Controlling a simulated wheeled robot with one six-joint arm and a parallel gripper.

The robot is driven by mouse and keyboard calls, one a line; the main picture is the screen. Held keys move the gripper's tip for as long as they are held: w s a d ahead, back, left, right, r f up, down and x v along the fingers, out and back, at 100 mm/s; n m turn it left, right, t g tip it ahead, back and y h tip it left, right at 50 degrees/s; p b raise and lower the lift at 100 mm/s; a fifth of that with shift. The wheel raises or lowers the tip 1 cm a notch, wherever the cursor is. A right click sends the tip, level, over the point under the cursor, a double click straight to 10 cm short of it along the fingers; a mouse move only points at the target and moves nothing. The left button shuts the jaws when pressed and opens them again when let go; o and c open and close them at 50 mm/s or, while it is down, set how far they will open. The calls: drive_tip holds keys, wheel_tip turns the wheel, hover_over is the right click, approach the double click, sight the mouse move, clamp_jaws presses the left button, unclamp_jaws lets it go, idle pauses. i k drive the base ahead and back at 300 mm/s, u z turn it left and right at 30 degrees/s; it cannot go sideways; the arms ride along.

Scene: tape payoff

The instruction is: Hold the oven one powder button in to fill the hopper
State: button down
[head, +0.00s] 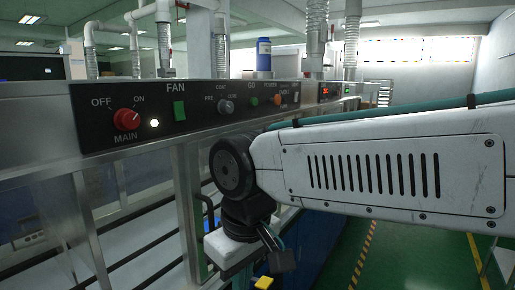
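An orange button (278,99) sits on the dark control panel (70,110) under a small label that seems to read POWDER. A green button (253,101) is just left of it. I cannot tell whether the orange button is pressed in. My gripper (243,270) hangs from my wrist at the bottom, below and apart from the panel. Its fingers are cut off or hidden, so its opening does not show.
My arm crosses the right side. Green floor (410,265) lies beyond.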

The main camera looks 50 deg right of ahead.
sight(278, 99)
drive_tip(key=z, duration=1.05)
